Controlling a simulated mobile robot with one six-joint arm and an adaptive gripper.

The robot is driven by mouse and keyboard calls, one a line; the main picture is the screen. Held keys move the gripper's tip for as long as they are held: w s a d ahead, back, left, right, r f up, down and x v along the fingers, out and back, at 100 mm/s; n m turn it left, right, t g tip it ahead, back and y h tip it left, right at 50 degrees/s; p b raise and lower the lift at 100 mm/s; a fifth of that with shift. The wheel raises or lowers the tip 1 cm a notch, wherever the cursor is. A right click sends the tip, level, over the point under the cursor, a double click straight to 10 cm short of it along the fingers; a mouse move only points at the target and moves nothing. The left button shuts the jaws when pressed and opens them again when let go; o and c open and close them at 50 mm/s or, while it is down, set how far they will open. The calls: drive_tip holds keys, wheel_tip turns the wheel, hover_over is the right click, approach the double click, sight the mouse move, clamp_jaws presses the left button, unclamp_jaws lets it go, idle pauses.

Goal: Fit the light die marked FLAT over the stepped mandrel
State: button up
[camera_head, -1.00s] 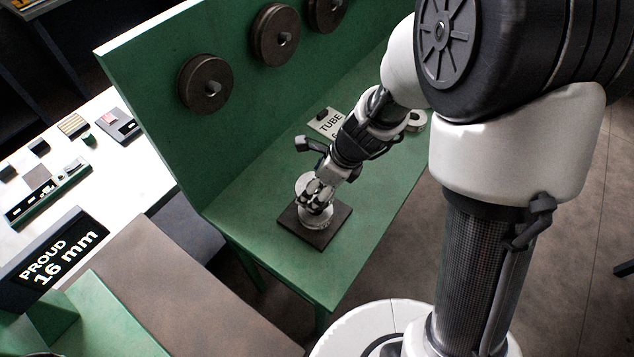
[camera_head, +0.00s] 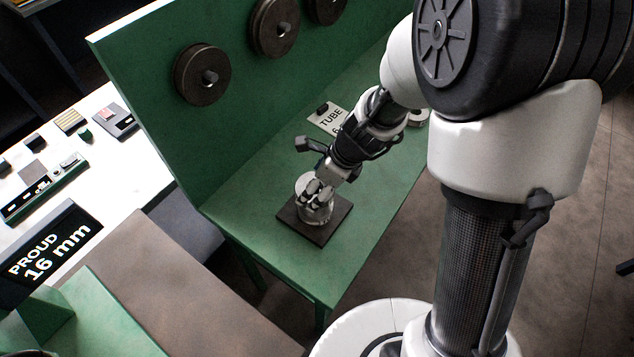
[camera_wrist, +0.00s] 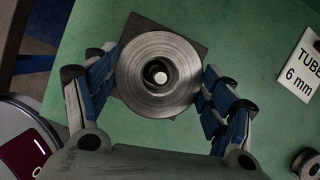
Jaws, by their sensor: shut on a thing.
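A light metal die (camera_wrist: 135,88), a round ring with a central hole, sits between my fingers in the wrist view. Its FLAT marking is not legible. My gripper (camera_wrist: 160,78) is shut on the die from both sides. The bright tip of the mandrel (camera_wrist: 160,76) shows inside the hole, with a dark gap around it. The mandrel's dark square base plate (camera_wrist: 188,38) lies under the die. In the head view my gripper (camera_head: 318,190) is above this base plate (camera_head: 338,212). The mandrel's steps are hidden, and I cannot tell how far down the die sits.
The green bench (camera_head: 345,265) is clear in front of the plate. A "TUBE 6 mm" card (camera_head: 328,118) lies behind, with a small metal ring (camera_wrist: 308,164) near it. Dark discs (camera_head: 203,74) hang on the green back panel. A "PROUD 16 mm" sign (camera_head: 50,255) stands at left.

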sight(317, 194)
drive_tip(key=shift+f+b, duration=1.85)
drive_tip(key=shift+f, duration=0.35)
drive_tip(key=o, duration=1.5)
drive_tip(key=shift+c, duration=0.2)
drive_tip(key=shift+r, duration=0.1)
drive_tip(key=v, duration=1.1)
drive_tip(key=shift+d+r, duration=0.2)
drive_tip(key=shift+r, duration=0.15)
drive_tip(key=shift+s, duration=0.1)
drive_tip(key=s+d+r+n+t+h, duration=0.1)
drive_tip(key=s+d+r+n, duration=0.3)
drive_tip(key=s+n, duration=0.4)
drive_tip(key=s+d+r+n+t+h, duration=0.1)
drive_tip(key=s+d+r+n+h, duration=0.2)
drive_tip(key=n, duration=1.2)
drive_tip(key=s+d+r, duration=0.1)
drive_tip(key=s+r, duration=0.2)
drive_tip(key=s, duration=0.3)
drive_tip(key=shift+s+r+t, duration=0.15)
drive_tip(key=shift+t, duration=0.15)
